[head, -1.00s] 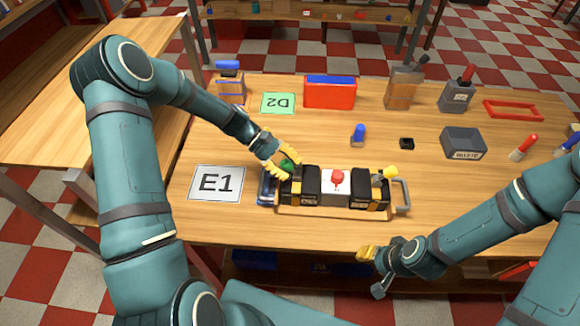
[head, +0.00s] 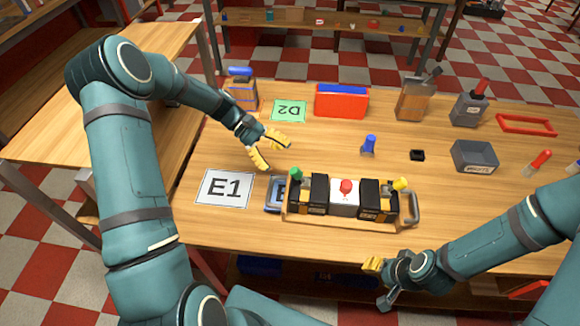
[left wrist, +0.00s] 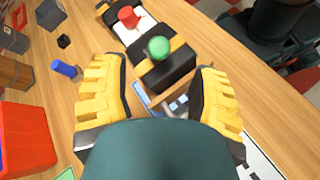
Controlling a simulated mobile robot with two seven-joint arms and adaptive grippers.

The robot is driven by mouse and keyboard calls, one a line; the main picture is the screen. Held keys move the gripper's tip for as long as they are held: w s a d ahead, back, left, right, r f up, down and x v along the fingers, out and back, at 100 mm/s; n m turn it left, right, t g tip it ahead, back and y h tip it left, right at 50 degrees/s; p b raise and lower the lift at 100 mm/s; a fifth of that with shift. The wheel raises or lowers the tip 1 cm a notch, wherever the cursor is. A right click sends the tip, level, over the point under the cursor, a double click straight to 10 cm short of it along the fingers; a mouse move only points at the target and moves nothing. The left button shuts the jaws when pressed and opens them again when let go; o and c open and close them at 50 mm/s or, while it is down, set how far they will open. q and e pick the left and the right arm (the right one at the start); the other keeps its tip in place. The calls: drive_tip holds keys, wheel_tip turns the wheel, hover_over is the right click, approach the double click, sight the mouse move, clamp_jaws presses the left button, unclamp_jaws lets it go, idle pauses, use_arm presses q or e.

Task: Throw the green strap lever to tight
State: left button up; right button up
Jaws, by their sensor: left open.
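The green strap lever's round knob (head: 296,173) stands up at the left end of a long black-and-white unit (head: 318,195) with yellow bands. In the left wrist view the green knob (left wrist: 158,48) shows ahead of the fingers, above the black end block. My left gripper (head: 273,151) is open and empty, above the table just behind and left of the green knob, apart from it. Both yellow-padded fingers (left wrist: 160,75) show wide apart in the left wrist view. My right gripper (head: 378,280) hangs near the table's front edge; its finger opening is unclear.
The unit also carries a red knob (head: 346,186), a yellow knob (head: 400,184) and a grey handle (head: 412,207). An E1 card (head: 224,188) lies left. A blue peg (head: 368,145), grey bin (head: 474,156) and red box (head: 341,101) stand behind. Table between is clear.

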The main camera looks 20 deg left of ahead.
use_arm(q)
drive_tip(key=v, duration=0.3)
drive_tip(key=shift+a+r, duration=0.15)
drive_tip(key=shift+a, duration=0.1)
idle(0.4)
